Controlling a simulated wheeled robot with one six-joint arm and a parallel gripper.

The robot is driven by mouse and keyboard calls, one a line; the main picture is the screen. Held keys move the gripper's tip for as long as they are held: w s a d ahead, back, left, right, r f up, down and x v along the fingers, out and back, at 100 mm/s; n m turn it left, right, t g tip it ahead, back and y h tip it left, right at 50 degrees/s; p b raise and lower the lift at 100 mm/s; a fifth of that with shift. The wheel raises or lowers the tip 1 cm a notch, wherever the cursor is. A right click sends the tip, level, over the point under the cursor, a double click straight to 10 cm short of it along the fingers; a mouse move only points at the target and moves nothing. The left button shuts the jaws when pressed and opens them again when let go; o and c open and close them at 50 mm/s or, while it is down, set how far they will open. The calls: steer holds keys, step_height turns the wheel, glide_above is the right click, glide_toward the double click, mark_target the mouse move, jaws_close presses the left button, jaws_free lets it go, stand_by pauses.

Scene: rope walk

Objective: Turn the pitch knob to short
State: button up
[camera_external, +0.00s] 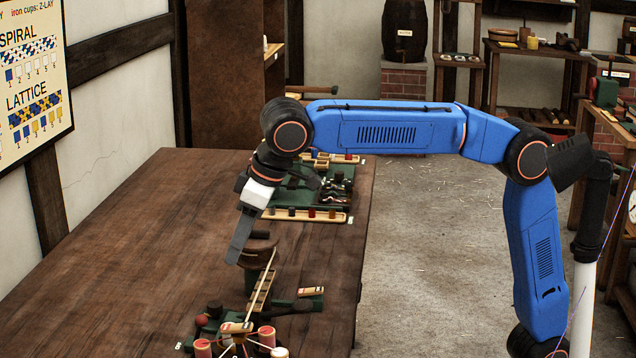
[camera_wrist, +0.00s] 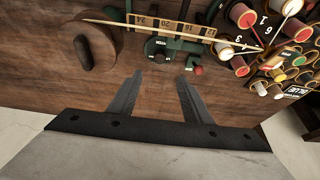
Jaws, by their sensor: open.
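My gripper (camera_external: 236,258) points down over the wooden table, left of a round brown wooden block. In the wrist view my gripper (camera_wrist: 159,76) has its two fingers apart with only bare table between them. Ahead of the fingertips is a green fixture (camera_wrist: 163,51) with a dark knob or lever and small labels. A red ball (camera_wrist: 198,70) is at its right end; the red ball (camera_external: 201,320) is also in the external view, next to a dark knob (camera_external: 215,309). I cannot tell which is the pitch knob, and no setting can be read.
The brown block (camera_wrist: 84,40) is left of the fingers, with a pale rope running right from it past a numbered scale (camera_wrist: 176,27). Green racks (camera_external: 325,195) stand farther back. The table's left side is clear.

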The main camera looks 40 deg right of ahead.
mark_target(215, 304)
steer(key=x, duration=1.4)
steer(key=shift+w+f, duration=0.15)
steer(key=shift+f, duration=0.2)
steer(key=c, duration=1.1)
